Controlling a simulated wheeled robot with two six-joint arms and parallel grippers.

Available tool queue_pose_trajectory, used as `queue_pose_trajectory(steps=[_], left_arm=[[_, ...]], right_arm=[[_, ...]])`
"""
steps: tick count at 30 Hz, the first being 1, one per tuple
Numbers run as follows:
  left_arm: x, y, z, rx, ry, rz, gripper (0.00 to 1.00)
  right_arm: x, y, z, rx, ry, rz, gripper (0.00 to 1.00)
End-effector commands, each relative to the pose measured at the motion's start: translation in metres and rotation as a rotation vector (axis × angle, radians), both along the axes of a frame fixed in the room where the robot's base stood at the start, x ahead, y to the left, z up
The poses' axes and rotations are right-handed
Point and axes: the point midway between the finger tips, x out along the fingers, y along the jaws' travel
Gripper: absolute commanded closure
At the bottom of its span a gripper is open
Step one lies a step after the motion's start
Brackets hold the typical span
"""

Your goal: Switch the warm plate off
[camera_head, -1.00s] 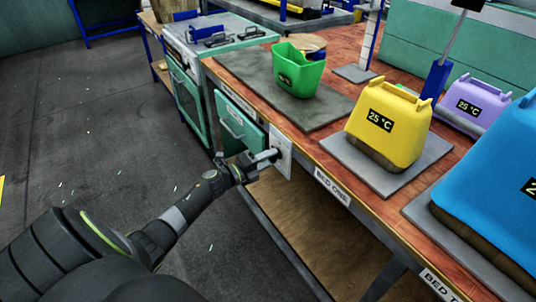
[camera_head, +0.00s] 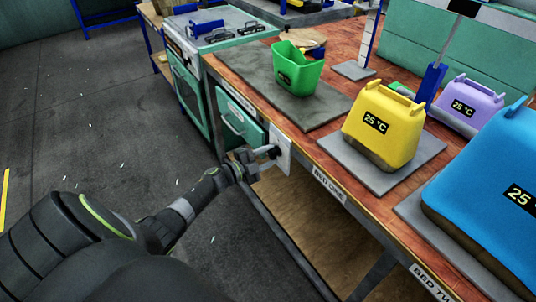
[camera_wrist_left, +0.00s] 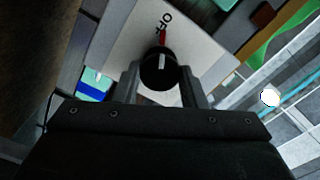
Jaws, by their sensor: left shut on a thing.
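A black round knob (camera_wrist_left: 159,72) sits on a pale panel (camera_wrist_left: 120,35) marked OFF. A white line on the knob points towards a red mark beside the word OFF. In the head view the panel (camera_head: 284,148) is on the bench's front edge. My left gripper (camera_head: 264,155) is at this panel, with its fingers on either side of the knob, shut on it; the fingers also show in the wrist view (camera_wrist_left: 161,88). A dark grey slab (camera_head: 325,112) lies on the bench above the panel; I cannot tell if it is the warm plate. My right gripper is out of view.
A green bin (camera_head: 298,72) stands on the slab. Yellow (camera_head: 383,118), purple (camera_head: 470,100) and blue (camera_head: 490,205) containers reading temperatures stand to the right. A teal drawer (camera_head: 240,125) is left of the panel. The floor to the left is clear.

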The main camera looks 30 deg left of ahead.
Motion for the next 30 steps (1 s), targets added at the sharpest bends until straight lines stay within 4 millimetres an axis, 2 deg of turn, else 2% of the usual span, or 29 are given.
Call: queue_pose_trajectory(steps=[16,17,21,30], left_arm=[[-0.0003,0.0004,-0.0007,-0.025,0.011,0.002,0.85],[-0.0003,0.0004,-0.0007,-0.024,0.012,0.001,0.6],[-0.0003,0.0003,-0.0007,-0.024,0.011,0.0,0.41],[-0.0014,0.0006,-0.0005,-0.022,0.01,0.0,0.41]], right_arm=[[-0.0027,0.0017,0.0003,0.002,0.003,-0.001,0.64],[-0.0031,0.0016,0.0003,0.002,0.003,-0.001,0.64],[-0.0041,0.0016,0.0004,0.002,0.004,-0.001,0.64],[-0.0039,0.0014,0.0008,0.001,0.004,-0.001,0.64]])
